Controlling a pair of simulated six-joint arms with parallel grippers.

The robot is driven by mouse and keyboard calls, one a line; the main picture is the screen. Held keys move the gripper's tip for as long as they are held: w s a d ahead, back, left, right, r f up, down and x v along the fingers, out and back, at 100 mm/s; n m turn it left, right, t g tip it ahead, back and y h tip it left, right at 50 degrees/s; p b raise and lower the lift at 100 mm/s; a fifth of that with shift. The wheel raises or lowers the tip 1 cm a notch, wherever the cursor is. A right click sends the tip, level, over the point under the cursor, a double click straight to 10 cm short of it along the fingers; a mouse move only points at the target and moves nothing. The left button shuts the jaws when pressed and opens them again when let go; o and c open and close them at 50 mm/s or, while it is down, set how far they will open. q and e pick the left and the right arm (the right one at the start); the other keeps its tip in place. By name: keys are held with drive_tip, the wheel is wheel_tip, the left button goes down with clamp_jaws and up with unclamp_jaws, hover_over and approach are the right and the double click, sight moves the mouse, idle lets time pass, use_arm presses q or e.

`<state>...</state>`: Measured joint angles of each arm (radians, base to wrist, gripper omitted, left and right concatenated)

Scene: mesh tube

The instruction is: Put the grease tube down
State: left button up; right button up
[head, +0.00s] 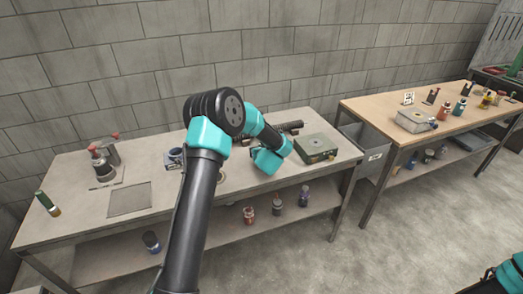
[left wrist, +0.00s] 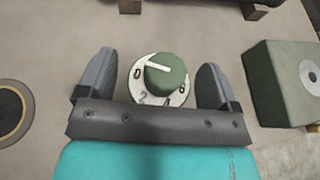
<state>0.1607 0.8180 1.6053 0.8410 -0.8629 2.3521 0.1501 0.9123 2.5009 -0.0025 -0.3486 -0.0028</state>
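A green tube with a yellowish end (head: 47,203), which may be the grease tube, lies at the far left of the left bench. My left gripper (left wrist: 157,62) is open, with its two fingers apart on either side of a green knob (left wrist: 168,74) on a white numbered dial (left wrist: 143,97). I see a gap between each finger and the knob, and no tube between them. In the head view my left arm reaches over the bench and hides its fingers. My right gripper is out of view; only a bit of my right arm shows at the lower right.
A green box (head: 317,147) stands right of my left wrist on the bench (head: 72,172). Red-topped items (head: 103,165) and a flat grey plate (head: 129,199) are left of my arm. Several bottles stand on the lower shelf. A second bench (head: 365,106) is at the right.

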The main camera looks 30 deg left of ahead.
use_arm(q)
drive_tip(key=shift+r, duration=0.2)
drive_tip(key=v, duration=1.2)
drive_tip(key=shift+f, duration=0.1)
idle(0.4)
drive_tip(key=s+d+f+m+g+h, duration=0.1)
drive_tip(key=s+d+f+m+h, duration=0.35)
drive_tip(key=f+m, duration=0.5)
drive_tip(key=s+d+f+m+g+h, duration=0.1)
drive_tip(key=s+d+f+m+h, duration=0.35)
drive_tip(key=m, duration=0.75)
drive_tip(key=s+d+f+m+g+h, duration=0.1)
drive_tip(key=s+d+f+m+g, duration=0.1)
drive_tip(key=s+m, duration=0.4)
drive_tip(key=s+d+f+m+g+h, duration=0.1)
drive_tip(key=s+d+f+m+g, duration=0.1)
drive_tip(key=s+f+m, duration=0.3)
drive_tip(key=s+d+f+m+g+h, duration=0.1)
drive_tip(key=s+d+f+m+g, duration=0.1)
drive_tip(key=s+m, duration=0.7)
drive_tip(key=shift+s+d+f+m+g+h, duration=0.25)
drive_tip(key=shift+f+m+g+h, duration=0.1)
drive_tip(key=shift+f+g, duration=0.5)
